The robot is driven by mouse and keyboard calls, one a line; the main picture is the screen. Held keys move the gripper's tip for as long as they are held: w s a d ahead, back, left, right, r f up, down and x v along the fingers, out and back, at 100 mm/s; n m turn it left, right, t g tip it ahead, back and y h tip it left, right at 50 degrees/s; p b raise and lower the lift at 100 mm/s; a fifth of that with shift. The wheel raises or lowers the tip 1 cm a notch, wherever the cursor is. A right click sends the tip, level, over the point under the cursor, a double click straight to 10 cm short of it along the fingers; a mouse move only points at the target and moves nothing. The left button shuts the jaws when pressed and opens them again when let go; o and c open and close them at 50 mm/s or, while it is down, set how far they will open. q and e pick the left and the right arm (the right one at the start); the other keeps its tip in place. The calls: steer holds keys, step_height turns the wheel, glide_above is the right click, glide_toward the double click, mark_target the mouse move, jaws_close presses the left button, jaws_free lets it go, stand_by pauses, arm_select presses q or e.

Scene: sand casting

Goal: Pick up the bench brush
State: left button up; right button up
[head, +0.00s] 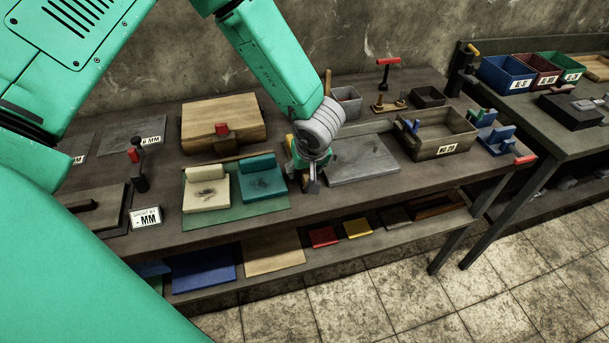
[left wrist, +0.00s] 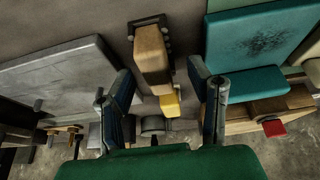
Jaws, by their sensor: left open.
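The likely bench brush (left wrist: 152,58) is a tan wooden block with a dark end, lying on the dark bench in the left wrist view. My left gripper (left wrist: 160,72) is open, with one blue-grey finger on each side of the block. I cannot tell whether the fingers touch it. In the head view my left gripper (head: 308,172) points down at the bench, between the teal block and the grey plate, and mostly hides the brush. My right gripper is not in view.
Close on the left is a green mat (head: 228,214) with a cream block (head: 206,190) and a teal block (head: 262,180). A grey plate (head: 362,160) lies close on the right. Behind are a wooden board (head: 222,120) and a grey bin (head: 346,100). A wooden box (head: 440,146) stands further right.

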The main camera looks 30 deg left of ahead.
arm_select(q)
steer(key=shift+w+f, duration=0.25)
steer(key=shift+f, duration=0.3)
steer(key=shift+w+f, duration=0.2)
steer(key=shift+f, duration=0.3)
steer(key=shift+r, duration=0.1)
steer(key=shift+s+a, duration=0.1)
steer(key=shift+a, duration=0.2)
jaws_close()
steer(key=shift+d, duration=0.1)
step_height(320, 180, up, 10)
steer(key=shift+f+p, duration=0.1)
steer(key=shift+p, duration=0.35)
steer(key=c, duration=0.7)
jaws_free()
jaws_close()
